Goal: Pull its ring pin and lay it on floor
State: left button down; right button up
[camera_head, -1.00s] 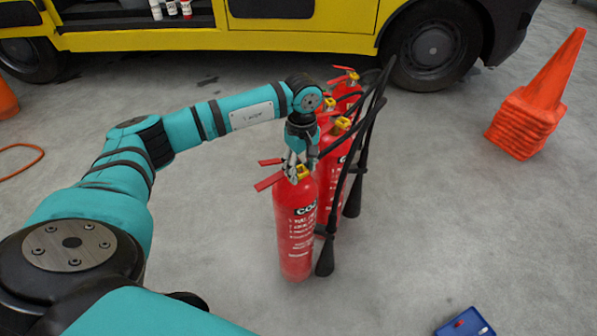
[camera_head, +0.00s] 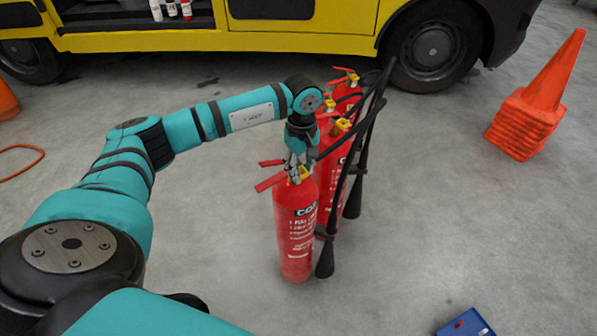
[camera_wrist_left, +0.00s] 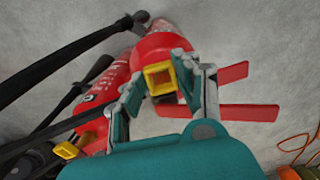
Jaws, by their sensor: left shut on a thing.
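A red CO2 extinguisher (camera_head: 297,238) stands upright at the front of a row, with red lever handles (camera_head: 269,183) pointing left and a black hose and horn on its right. Its yellow square ring pin (camera_head: 305,174) is at the valve head; it also shows in the left wrist view (camera_wrist_left: 159,78). My left gripper (camera_head: 294,170) reaches down onto the head from above. In the left wrist view its two fingers (camera_wrist_left: 161,84) flank the yellow ring, shut on it; the exact contact is partly hidden. The ring still sits at the head. My right gripper is out of view.
More red extinguishers (camera_head: 343,95) stand close behind, with yellow rings and black hoses. A stack of orange cones (camera_head: 530,120) is at the right. A blue box (camera_head: 466,324) lies at the bottom right. A yellow vehicle (camera_head: 180,43) stands behind.

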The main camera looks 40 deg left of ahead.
pick_arm(q)
jog(key=shift+d, duration=0.1)
jog(key=shift+d, duration=0.15)
jog(key=d, duration=0.1)
jog(key=s+d, duration=0.1)
jog(key=d+p, duration=0.1)
jog(key=d, duration=0.1)
jog(key=shift+s+d, duration=0.1)
jog(key=shift+s, duration=0.25)
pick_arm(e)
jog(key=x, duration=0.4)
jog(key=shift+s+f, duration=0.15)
pick_arm(q)
jog(key=shift+f, duration=0.1)
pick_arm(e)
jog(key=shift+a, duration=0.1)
pick_arm(q)
jog(key=shift+s+d, duration=0.3)
jog(key=shift+d, duration=0.4)
jog(key=shift+s+d, duration=0.25)
jog(key=shift+d, duration=0.45)
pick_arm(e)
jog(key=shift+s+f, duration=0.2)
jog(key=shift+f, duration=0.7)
